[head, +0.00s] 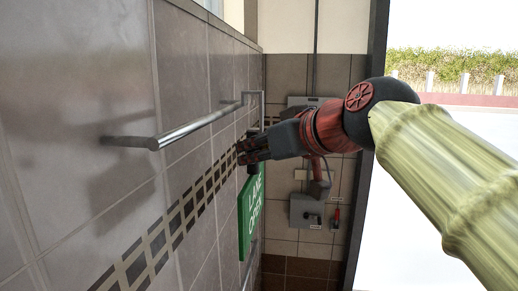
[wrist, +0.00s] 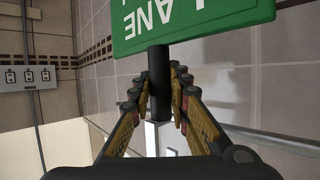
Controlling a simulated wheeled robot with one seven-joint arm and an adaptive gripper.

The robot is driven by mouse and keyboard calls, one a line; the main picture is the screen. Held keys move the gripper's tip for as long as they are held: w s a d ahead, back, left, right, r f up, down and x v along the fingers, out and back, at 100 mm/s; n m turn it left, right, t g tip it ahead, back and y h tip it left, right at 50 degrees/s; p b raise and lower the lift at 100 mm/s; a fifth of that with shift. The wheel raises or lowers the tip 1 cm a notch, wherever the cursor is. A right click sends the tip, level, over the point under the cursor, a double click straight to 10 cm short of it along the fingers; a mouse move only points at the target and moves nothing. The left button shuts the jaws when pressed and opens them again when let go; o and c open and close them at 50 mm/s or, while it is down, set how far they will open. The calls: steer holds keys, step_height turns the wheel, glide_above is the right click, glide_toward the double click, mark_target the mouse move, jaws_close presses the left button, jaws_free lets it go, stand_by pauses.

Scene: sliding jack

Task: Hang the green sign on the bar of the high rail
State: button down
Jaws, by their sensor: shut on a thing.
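The green sign (head: 250,218), with white lettering reading LANE OPEN, hangs below my gripper (head: 243,153) in the head view. In the wrist view the sign (wrist: 195,22) fills the top, and its dark stem (wrist: 158,75) runs down between my fingers (wrist: 159,98). My gripper is shut on this stem. A pale angular piece (wrist: 160,137) shows past the fingertips, partly hidden. The metal bar of the high rail (head: 195,127) stands off the tiled wall at left. In the head view, my gripper appears below and right of the bar's far end, with the sign apart from the bar.
Grey wall boxes (head: 307,211) are on the far wall, with a red-handled item (head: 336,217) beside them. A dark post (head: 368,190) borders a bright opening at right. A thin metal bar (head: 250,266) shows low on the left wall.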

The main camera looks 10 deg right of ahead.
steer(key=w+a+f+p, duration=0.2)
steer(key=a, duration=0.5)
steer(key=shift+w+a+f+p, duration=0.15)
steer(key=shift+w+f+p, duration=0.15)
steer(key=shift+f, duration=0.05)
stand_by(0.5)
stand_by(0.4)
